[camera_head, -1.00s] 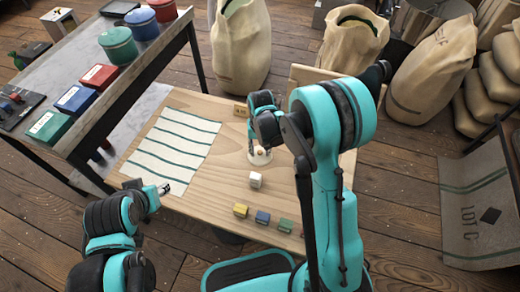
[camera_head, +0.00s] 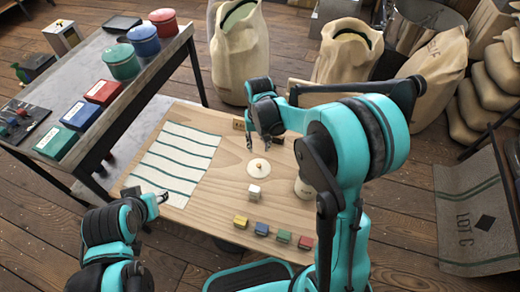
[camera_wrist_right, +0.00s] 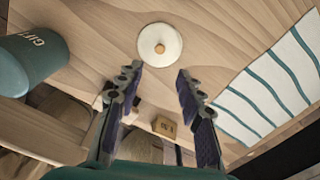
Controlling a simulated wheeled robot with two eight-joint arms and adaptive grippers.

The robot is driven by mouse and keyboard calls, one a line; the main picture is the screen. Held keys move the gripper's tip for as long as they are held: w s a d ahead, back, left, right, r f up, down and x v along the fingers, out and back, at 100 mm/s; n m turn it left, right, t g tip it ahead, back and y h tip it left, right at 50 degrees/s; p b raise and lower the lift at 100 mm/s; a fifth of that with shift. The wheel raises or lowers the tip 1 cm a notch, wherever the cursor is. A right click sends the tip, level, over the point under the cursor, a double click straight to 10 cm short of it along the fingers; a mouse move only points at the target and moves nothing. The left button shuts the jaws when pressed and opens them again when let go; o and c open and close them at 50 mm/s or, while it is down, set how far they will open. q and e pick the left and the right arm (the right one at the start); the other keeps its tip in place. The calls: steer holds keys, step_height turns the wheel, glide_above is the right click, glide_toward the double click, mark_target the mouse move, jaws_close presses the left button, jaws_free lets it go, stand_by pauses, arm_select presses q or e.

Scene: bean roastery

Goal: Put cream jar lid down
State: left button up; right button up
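The cream lid (camera_head: 259,170), a round disc with a small tan knob, lies flat on the wooden table. The right wrist view also shows the lid (camera_wrist_right: 160,54), just beyond my fingertips. My right gripper (camera_head: 259,145) is open and empty, above and a little behind the lid; its two fingers (camera_wrist_right: 159,70) stand apart in the wrist view.
A white cube (camera_head: 254,192) sits in front of the lid, with several coloured blocks (camera_head: 262,229) along the front edge. A striped cloth (camera_head: 170,165) covers the left. A teal canister marked GIFT (camera_wrist_right: 32,62) shows in the wrist view. Sacks (camera_head: 238,50) stand behind.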

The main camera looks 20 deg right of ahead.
steer(key=s+d+r+n+t, duration=0.1)
steer(key=s+r+t, duration=0.2)
steer(key=s+r, duration=0.2)
steer(key=s+d+r+n+t, duration=0.1)
steer(key=s+r+t, duration=0.3)
steer(key=s, duration=0.8)
steer(key=shift+d+r, duration=0.35)
steer(key=shift+r, duration=0.9)
